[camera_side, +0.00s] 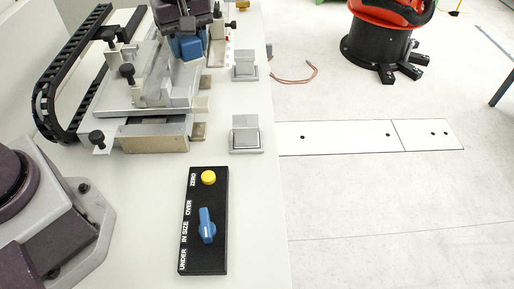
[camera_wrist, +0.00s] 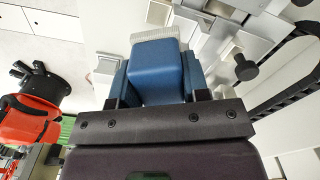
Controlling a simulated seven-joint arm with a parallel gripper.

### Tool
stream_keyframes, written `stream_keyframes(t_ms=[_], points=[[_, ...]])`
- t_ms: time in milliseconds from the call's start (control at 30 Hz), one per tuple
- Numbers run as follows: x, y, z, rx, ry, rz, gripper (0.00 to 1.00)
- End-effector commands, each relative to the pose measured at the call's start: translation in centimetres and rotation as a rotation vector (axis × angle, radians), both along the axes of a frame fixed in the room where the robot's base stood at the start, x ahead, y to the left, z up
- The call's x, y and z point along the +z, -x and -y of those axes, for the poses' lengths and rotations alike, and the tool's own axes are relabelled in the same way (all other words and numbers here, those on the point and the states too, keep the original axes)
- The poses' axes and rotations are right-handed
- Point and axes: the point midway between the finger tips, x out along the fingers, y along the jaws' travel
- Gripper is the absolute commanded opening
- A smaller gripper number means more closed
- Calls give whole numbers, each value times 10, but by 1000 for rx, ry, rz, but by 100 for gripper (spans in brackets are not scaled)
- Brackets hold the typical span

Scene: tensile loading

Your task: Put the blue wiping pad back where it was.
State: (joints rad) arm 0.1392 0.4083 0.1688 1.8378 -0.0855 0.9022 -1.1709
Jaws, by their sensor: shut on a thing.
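The blue wiping pad (camera_wrist: 155,75) is a blue block with a pale, ribbed strip (camera_wrist: 152,34) along its far end in the wrist view. My gripper (camera_wrist: 156,64) is shut on it, with one finger on each side. In the side view my gripper (camera_side: 187,50) is at the top, over the right part of the metal fixture. There the pad is hard to tell from the blue fingers. I cannot tell whether the pad touches anything below it.
The metal fixture (camera_side: 155,139) has black knobs and a black cable chain (camera_side: 43,100) on its left. Two grey blocks (camera_side: 245,133) (camera_side: 244,66) stand near the table's right edge. A black panel (camera_side: 204,255) with a yellow button (camera_side: 208,178) and blue knob (camera_side: 206,226) lies in front.

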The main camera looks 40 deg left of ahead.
Motion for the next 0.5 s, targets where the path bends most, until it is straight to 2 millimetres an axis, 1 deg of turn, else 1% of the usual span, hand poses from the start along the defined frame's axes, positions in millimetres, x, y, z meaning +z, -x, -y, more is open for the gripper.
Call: stream_keyframes(t_ms=[33,67,100,167,200,267,300,333,400,500], points=[[-4,11,30,-71,0,-3,20],[-7,17,45,-107,0,-2,20],[-11,27,64,-154,0,-3,20],[-18,45,91,-222,0,-3,20],[-22,58,108,-267,0,-4,20],[-30,80,130,-332,0,-4,20],[-35,95,143,-371,0,-4,20],[-39,107,151,-400,-1,-5,20],[-47,133,166,-455,-1,-4,20],[-58,165,175,-508,-2,-5,20]])
